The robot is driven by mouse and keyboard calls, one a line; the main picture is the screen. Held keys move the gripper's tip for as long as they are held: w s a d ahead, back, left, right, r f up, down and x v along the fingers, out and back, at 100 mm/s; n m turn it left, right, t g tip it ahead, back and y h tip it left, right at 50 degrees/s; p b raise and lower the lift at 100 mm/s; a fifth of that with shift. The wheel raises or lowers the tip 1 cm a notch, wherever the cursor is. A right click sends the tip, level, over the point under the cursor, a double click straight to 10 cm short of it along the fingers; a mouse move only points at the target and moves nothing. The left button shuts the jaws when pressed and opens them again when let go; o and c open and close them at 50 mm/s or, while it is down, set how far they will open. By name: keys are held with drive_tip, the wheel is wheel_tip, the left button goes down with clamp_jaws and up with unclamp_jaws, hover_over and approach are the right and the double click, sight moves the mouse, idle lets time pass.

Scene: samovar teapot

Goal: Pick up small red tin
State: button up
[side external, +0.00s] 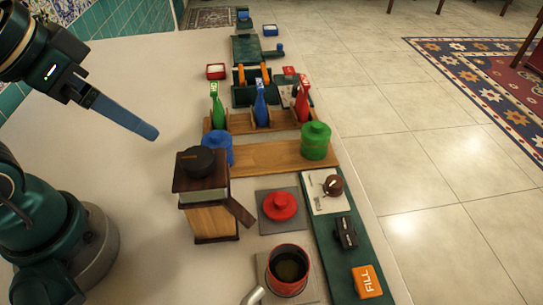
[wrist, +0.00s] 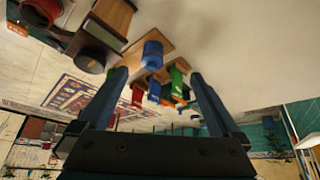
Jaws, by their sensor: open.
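A small red box-like tin with a pale top (side external: 216,71) stands at the left of the far group on the pale table. A low, round red piece with a knob (side external: 280,205) lies on a grey square pad; I cannot tell whether it is a tin or a lid. My gripper (side external: 152,134) is above the table's left part, apart from both red things, with its fingers seen almost side-on. In the wrist view its two fingers (wrist: 158,75) are spread apart with nothing held between them.
A wooden grinder (side external: 210,215) stands mid-table. A red pot (side external: 288,270) holds dark liquid.

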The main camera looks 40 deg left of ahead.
drive_tip(key=w+d+r+n+g+h, duration=0.1)
drive_tip(key=w+d+r+n+g, duration=0.2)
drive_tip(key=w+d+r, duration=0.45)
drive_tip(key=n+g+y, duration=0.1)
drive_tip(key=n+g, duration=0.2)
hover_over(287, 278)
drive_tip(key=shift+f, duration=3.75)
wheel_tip(287, 278, down, 17)
drive_tip(key=shift+r, duration=0.15)
drive_tip(key=shift+r, duration=0.1)
drive_tip(key=c, duration=1.6)
